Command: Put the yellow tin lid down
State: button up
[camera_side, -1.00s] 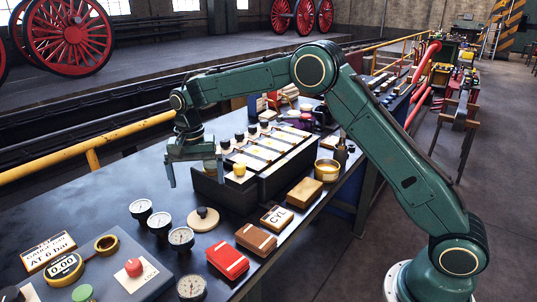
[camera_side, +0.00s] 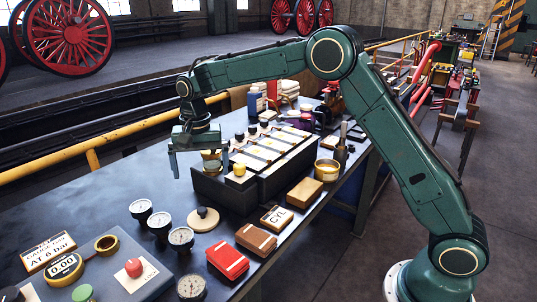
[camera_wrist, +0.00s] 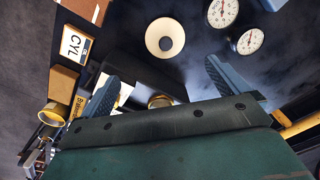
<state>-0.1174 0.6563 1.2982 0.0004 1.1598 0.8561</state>
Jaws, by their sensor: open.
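My gripper (camera_side: 200,170) hangs over the bench beside the left end of the dark box, fingers pointing down. In the wrist view its two fingers (camera_wrist: 161,72) are spread wide, with nothing clamped between them. A small round yellow-brass thing, apparently the yellow tin lid (camera_wrist: 158,101), shows between the fingers near the gripper body, partly hidden by it. In the side view the round thing (camera_side: 211,156) appears behind and between the fingers. I cannot tell what it rests on.
The dark box (camera_side: 222,192) holds pale panels and a yellow knob (camera_side: 239,170). A brass tin (camera_side: 328,170), a CYL card (camera_side: 277,217), a cream disc (camera_side: 203,219) and several gauges stand around.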

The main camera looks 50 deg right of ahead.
jog(key=s+d+r+n+t, duration=0.35)
jog(key=s+r, duration=0.95)
jog(key=s, duration=0.5)
jog(key=s+d+f+n+t, duration=0.1)
jog(key=s+n, duration=0.1)
jog(key=s, duration=0.7)
jog(key=s+d+f+n, duration=0.1)
jog(key=s+d+n, duration=0.1)
jog(key=s, duration=0.8)
jog(key=shift+f+n+t, duration=0.35)
jog(key=shift+f+n, duration=0.05)
jog(key=shift+n, duration=0.05)
